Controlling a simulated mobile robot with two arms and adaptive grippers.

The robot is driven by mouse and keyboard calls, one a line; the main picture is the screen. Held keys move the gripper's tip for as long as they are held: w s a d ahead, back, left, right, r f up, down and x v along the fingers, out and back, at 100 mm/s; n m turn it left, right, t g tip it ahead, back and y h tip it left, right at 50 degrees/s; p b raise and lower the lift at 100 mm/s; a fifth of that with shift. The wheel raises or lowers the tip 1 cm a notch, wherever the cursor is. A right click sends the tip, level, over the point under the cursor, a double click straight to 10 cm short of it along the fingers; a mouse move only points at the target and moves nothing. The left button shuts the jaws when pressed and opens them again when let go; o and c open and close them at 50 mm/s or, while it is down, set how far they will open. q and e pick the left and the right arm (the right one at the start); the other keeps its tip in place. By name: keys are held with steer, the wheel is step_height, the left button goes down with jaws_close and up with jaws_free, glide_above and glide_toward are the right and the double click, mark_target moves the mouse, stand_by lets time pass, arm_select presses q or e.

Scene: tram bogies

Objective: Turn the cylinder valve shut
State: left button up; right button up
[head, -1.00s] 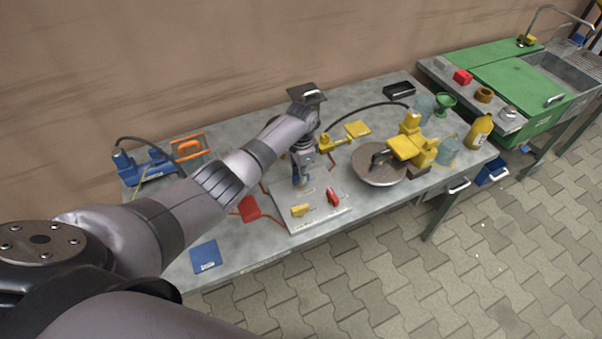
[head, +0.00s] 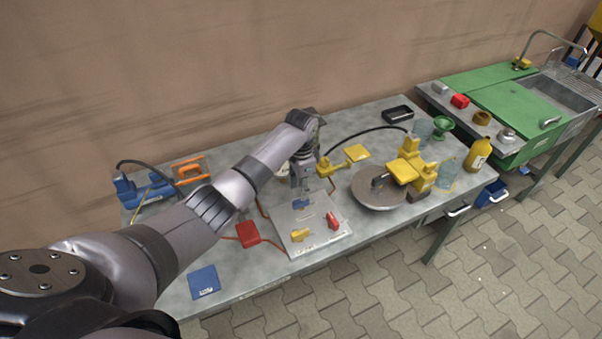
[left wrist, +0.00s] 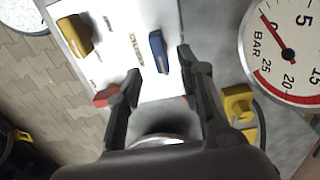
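A pale panel (head: 285,232) lies on the workbench and carries a blue handle (head: 300,204), a yellow handle (head: 301,234) and a red handle (head: 333,221). The left wrist view also shows the blue handle (left wrist: 158,52), the yellow handle (left wrist: 75,36) and part of the red handle (left wrist: 105,96). No contact is visible. My right gripper is not in view.
A pressure gauge (left wrist: 290,45) marked BAR is close on the right in the left wrist view. A round grey disc (head: 377,193) with yellow parts stands right of the panel. A red block (head: 247,233) and a blue pad (head: 203,281) lie on the left.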

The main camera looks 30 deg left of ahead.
arm_select(q)
step_height(320, 180, up, 7)
steer(key=shift+f, duration=0.15)
stand_by(0.4)
